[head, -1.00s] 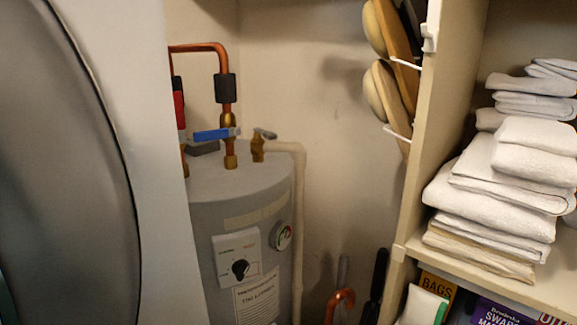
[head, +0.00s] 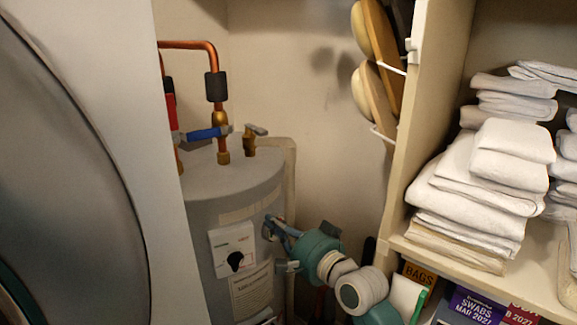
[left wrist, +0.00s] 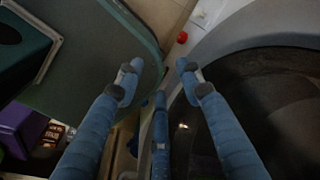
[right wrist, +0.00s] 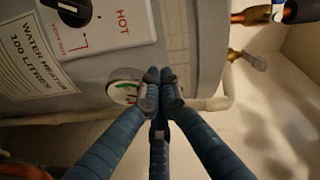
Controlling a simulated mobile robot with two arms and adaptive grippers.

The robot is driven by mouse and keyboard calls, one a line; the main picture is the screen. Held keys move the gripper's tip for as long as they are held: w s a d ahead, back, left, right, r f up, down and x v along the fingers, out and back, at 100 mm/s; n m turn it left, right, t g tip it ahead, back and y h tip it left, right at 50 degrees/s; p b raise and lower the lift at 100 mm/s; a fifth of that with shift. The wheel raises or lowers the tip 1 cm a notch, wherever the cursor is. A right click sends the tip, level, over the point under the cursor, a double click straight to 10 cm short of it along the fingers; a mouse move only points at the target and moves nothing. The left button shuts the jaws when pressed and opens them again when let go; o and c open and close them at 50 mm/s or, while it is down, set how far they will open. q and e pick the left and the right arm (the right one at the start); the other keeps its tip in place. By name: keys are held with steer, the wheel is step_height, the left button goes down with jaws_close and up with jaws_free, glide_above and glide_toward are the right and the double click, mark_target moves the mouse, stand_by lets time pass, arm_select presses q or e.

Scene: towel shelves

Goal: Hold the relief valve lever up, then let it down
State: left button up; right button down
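The relief valve (head: 249,145) is a small brass fitting on top of the grey water heater (head: 208,185), with a short lever (head: 258,129) at its head. In the right wrist view the lever (right wrist: 254,61) shows at the upper right, apart from my fingers. My right gripper (head: 274,229) is in front of the heater's upper side, by the gauge and below the lever. Its fingertips (right wrist: 159,82) are together with nothing seen between them. My left gripper (left wrist: 157,72) is outside the head view; its fingers are apart and empty.
A blue-handled valve (head: 205,133) on copper pipe stands just left of the relief valve. A pale drain pipe (head: 290,175) runs down beside the heater. Brushes (head: 377,85) hang on the shelf side at right. Towels (head: 480,180) fill the shelf. A white, dark-doored appliance (head: 60,170) stands left.

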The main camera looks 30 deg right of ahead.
mark_target(262, 130)
steer(key=d+r+m+t, duration=0.4)
steer(key=r, duration=0.9)
arm_select(q)
steer(key=shift+s+r+p, duration=0.45)
steer(key=shift+r+p, duration=0.15)
steer(key=shift+p, duration=0.05)
arm_select(e)
steer(key=shift+h, duration=0.3)
steer(key=shift+f+x, duration=0.2)
steer(key=shift+x, duration=5.55)
arm_select(q)
steer(key=shift+r, duration=0.1)
arm_select(e)
steer(key=shift+d+r, duration=0.1)
